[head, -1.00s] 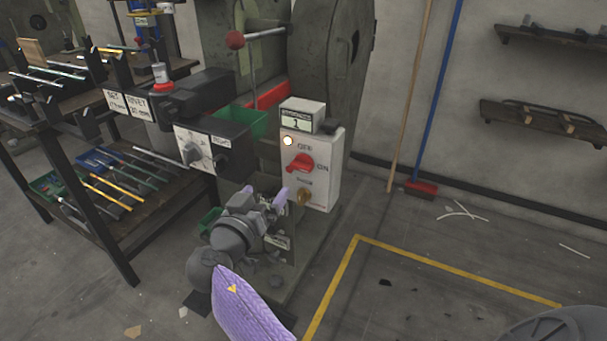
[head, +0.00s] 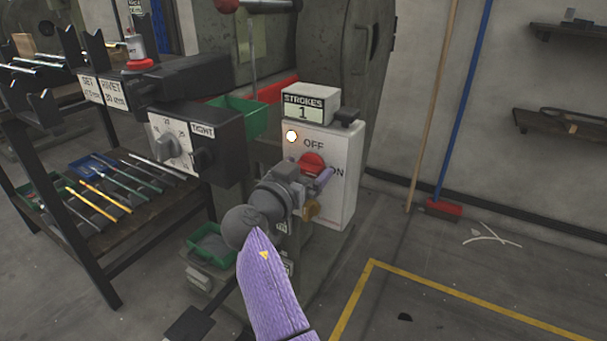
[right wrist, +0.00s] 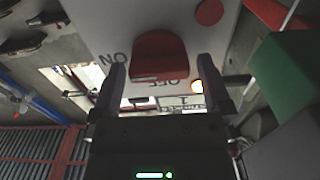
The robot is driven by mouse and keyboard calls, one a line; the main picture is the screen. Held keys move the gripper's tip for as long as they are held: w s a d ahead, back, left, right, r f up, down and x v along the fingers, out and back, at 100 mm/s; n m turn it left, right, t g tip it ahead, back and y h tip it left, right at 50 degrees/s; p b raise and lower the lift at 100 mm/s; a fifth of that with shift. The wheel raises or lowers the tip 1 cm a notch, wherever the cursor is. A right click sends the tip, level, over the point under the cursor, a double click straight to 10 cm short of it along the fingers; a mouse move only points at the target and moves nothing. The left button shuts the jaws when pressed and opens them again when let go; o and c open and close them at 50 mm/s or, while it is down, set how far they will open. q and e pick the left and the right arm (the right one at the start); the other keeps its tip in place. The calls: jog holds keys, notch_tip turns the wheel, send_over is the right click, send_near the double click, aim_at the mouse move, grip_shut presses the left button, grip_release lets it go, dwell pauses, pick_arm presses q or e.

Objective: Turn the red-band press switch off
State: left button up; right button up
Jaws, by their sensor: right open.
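The switch is a red knob (head: 312,162) on a pale control box (head: 345,160), with OFF printed above it and ON to its right. The lamp (head: 291,136) at the box's upper left is lit. My right gripper (head: 308,186) is open just in front of the knob and partly hides it and the ON label. In the right wrist view, the knob (right wrist: 160,55) lies beyond and between the two open fingers (right wrist: 163,75), with no clear contact. The knob's pointing direction cannot be told. My left gripper is out of view.
A STROKES counter (head: 305,108) sits on the box. A red band (head: 275,90) shows on the press behind. Floor to the right is mostly clear.

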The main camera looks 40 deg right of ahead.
jog(key=c, duration=1.1)
